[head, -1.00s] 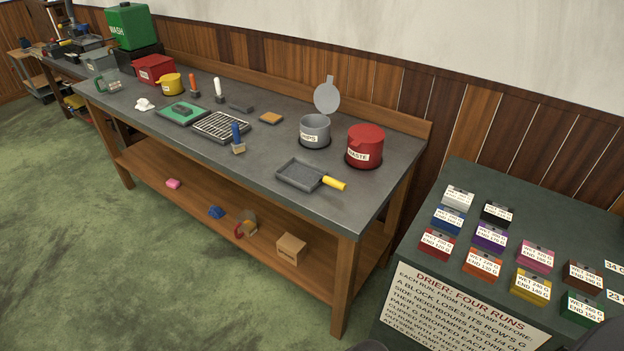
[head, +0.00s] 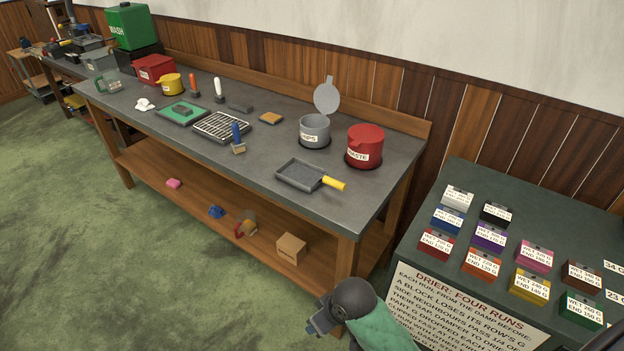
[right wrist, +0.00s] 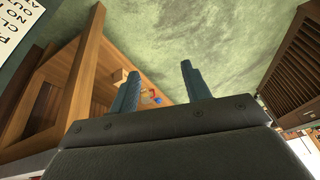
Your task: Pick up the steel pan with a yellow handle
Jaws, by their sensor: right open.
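The steel pan (head: 299,176) is a shallow grey square pan with a yellow handle (head: 334,183) pointing right. It lies flat near the front right edge of the grey-topped bench (head: 270,193) in the head view. My right gripper (head: 316,328) is low in front of the bench's right front leg, below and apart from the pan. In the right wrist view its two fingers (right wrist: 160,88) are spread with nothing between them. The pan does not show in the right wrist view. My left gripper is not in view.
A red waste bin (head: 365,147) and a grey lidded pot (head: 314,131) stand behind the pan. A blue-handled brush (head: 238,140) is to its left. A sloped dark stand (head: 465,268) with labelled blocks is at the right. The bench top in front of the pan is clear.

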